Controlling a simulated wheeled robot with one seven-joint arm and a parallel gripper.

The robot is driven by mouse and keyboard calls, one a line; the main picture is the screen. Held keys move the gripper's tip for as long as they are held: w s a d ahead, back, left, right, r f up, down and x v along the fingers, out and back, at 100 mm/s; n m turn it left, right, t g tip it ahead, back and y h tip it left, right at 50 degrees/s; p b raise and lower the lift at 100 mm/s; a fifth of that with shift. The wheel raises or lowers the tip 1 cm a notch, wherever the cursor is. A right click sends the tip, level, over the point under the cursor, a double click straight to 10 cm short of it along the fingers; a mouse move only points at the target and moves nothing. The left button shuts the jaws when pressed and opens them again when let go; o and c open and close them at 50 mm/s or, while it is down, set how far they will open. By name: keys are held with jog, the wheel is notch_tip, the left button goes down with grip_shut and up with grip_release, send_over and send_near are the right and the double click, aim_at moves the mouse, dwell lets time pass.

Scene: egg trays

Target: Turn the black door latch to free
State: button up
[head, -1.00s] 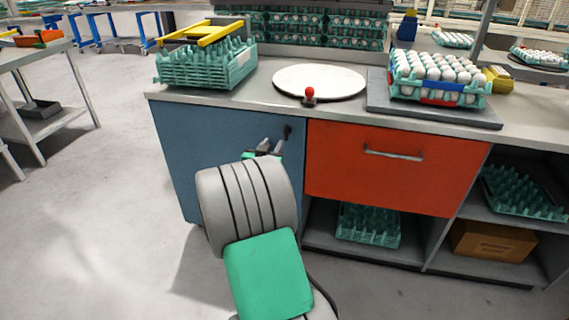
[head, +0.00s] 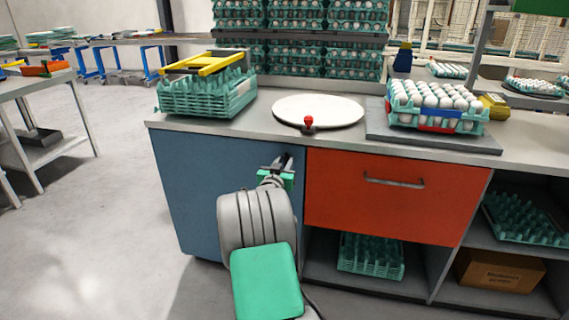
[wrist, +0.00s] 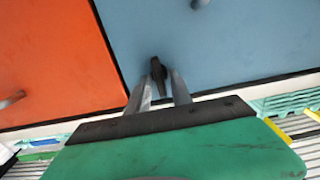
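The black door latch (wrist: 158,72) is on the blue door (wrist: 220,45) near its edge by the red drawer. In the wrist view it is a short dark lever, roughly in line with my fingers. My gripper (wrist: 161,88) is open, with one finger on each side of the latch's near part. Small gaps seem to show, and I cannot tell whether either finger touches it. In the head view my gripper (head: 283,160) is at the upper right of the blue door (head: 200,180) and covers the latch. The door looks shut.
The red drawer (head: 380,205) with a metal handle (head: 394,183) is just right of the door. The worktop edge (head: 220,131) is above my gripper. On it are a red-knobbed piece (head: 308,122), a white disc (head: 318,109) and stacked green trays (head: 205,95). Floor at left is open.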

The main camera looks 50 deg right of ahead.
grip_shut()
jog(key=shift+n, duration=0.5)
jog(key=n+p, duration=0.1)
jog(key=n, duration=0.4)
jog(key=n+p, duration=0.2)
jog(key=n, duration=0.4)
jog(key=n+p, duration=0.2)
jog(key=n, duration=0.3)
jog(key=shift+w+a+f+n, duration=0.15)
jog(key=shift+w+f+n, duration=0.15)
jog(key=shift+n, duration=0.1)
dwell(0.4)
